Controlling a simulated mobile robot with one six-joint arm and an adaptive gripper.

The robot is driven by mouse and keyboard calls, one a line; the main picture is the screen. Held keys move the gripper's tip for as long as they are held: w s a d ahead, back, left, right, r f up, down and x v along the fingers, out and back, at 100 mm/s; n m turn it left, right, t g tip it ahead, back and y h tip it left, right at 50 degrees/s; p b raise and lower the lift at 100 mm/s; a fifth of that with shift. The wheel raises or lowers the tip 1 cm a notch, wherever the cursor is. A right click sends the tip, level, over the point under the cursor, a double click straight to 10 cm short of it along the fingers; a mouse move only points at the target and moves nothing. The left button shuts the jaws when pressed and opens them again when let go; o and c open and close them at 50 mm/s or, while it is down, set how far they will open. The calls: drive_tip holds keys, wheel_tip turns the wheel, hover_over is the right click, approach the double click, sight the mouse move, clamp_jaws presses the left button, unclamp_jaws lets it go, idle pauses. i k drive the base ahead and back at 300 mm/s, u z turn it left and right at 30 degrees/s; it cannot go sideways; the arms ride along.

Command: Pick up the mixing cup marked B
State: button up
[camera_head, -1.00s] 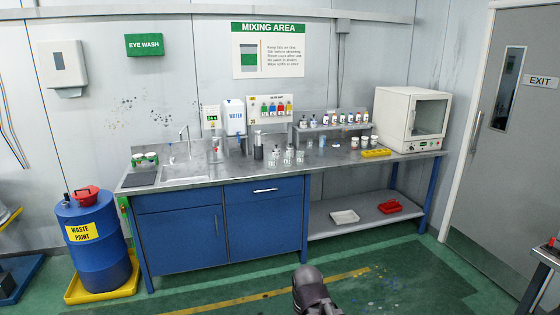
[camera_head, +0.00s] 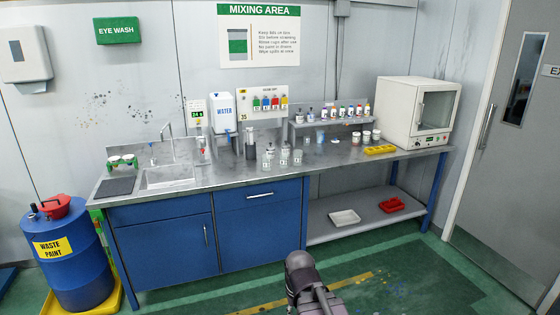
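Several small clear mixing cups stand close together on the steel counter (camera_head: 225,178), near its front edge and right of the sink. I make out a left cup (camera_head: 266,162), a middle cup (camera_head: 284,157) and a right cup (camera_head: 297,158). They carry small pale labels, but the letters are too small to read, so I cannot tell which one is B. Part of my arm shows at the bottom middle, well in front of the bench and below the cups. My gripper itself is not in view.
The sink (camera_head: 168,177) lies left of the cups. A dark dispenser (camera_head: 250,145) stands behind them. A blue waste drum (camera_head: 68,265) stands at left. Green floor before the bench is open.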

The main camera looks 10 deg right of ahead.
sight(284, 160)
drive_tip(key=z, duration=0.1)
drive_tip(key=i, duration=1.05)
drive_tip(key=z, duration=0.15)
